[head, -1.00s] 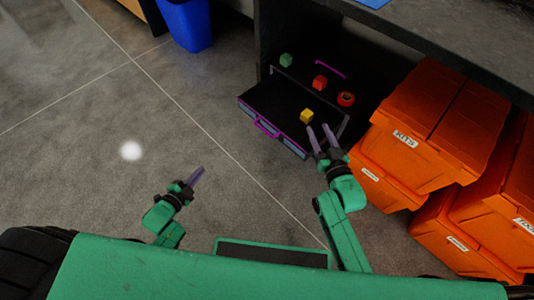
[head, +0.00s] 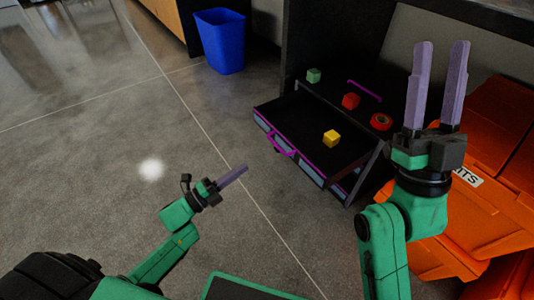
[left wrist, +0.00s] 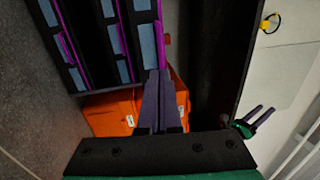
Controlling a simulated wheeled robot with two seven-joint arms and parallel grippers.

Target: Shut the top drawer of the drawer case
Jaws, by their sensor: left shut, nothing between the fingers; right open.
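The dark drawer case (head: 338,100) stands beneath the grey bench. Its top drawer (head: 300,137) is pulled out toward the lower left, with a purple-edged front, pale blue panels and a purple handle (head: 282,146). A yellow cube (head: 331,139) appears to lie inside the drawer. My left gripper (head: 243,168) is shut and empty, apart from the drawer front in the head view. The left wrist view shows its closed fingers (left wrist: 158,75) and several drawer fronts (left wrist: 110,35) at upper left. My right gripper (head: 438,47) is open and empty, raised at the right.
A green cube (head: 314,75), red cube (head: 351,101) and red tape roll (head: 381,122) sit on the case top. Orange crates (head: 490,215) stand at the right. A blue bin (head: 220,42) is at the back. The floor at the left is clear.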

